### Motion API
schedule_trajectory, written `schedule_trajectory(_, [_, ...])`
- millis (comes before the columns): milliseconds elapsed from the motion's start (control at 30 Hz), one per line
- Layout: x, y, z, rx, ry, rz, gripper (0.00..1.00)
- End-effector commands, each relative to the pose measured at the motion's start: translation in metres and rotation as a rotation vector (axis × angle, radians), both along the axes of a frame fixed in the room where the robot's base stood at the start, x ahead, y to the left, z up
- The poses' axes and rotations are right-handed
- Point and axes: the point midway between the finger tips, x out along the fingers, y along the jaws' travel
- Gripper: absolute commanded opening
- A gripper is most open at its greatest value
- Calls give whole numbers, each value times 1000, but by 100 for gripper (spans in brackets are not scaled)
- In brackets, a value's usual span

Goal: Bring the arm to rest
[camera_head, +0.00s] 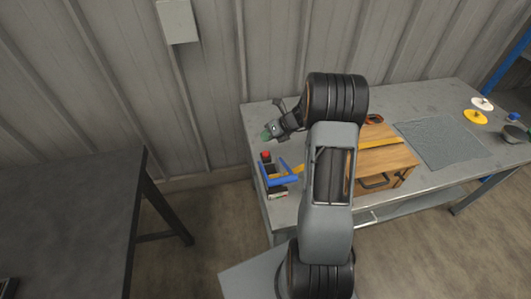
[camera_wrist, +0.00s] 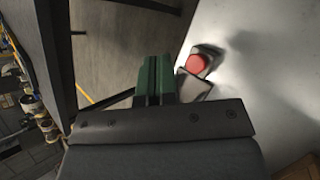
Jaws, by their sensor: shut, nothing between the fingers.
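My arm rises in the middle of the head view, bends at its upper joint and reaches left over the left end of the grey bench (camera_head: 440,167). My gripper (camera_head: 267,134) is at the far left end of the arm, above the bench's left edge. In the wrist view my gripper (camera_wrist: 157,75) shows green fingers pressed together with nothing between them. A small block with a red top (camera_head: 266,156) stands on the bench below the gripper. The red top also shows in the wrist view (camera_wrist: 197,65), right of the fingers and apart from them.
A blue holder (camera_head: 277,179) stands at the bench's left end. A wooden box (camera_head: 389,163) sits behind my arm. A grey mat (camera_head: 441,142), a yellow rotor (camera_head: 475,116) and a white rotor (camera_head: 482,103) lie further right. A dark table (camera_head: 75,215) stands left, with free floor between.

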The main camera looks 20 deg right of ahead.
Motion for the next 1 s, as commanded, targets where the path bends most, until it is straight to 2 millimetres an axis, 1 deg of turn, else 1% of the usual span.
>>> schedule_trajectory(500, [0, 0, 0, -2, -2, 3, 0])
schedule_trajectory(567, [0, 0, 0, -10, -15, 17, 0])
schedule_trajectory(667, [0, 0, 0, -53, -67, 85, 0])
schedule_trajectory(767, [-12, 1, -10, -149, -139, 256, 0])
schedule_trajectory(800, [-22, 2, -18, -195, -166, 354, 0])
schedule_trajectory(867, [-41, 5, -21, -275, -222, 528, 0])
schedule_trajectory(967, [-72, 17, -11, -418, -346, 879, 0])
schedule_trajectory(1000, [-84, 23, -3, -475, -402, 1033, 0])
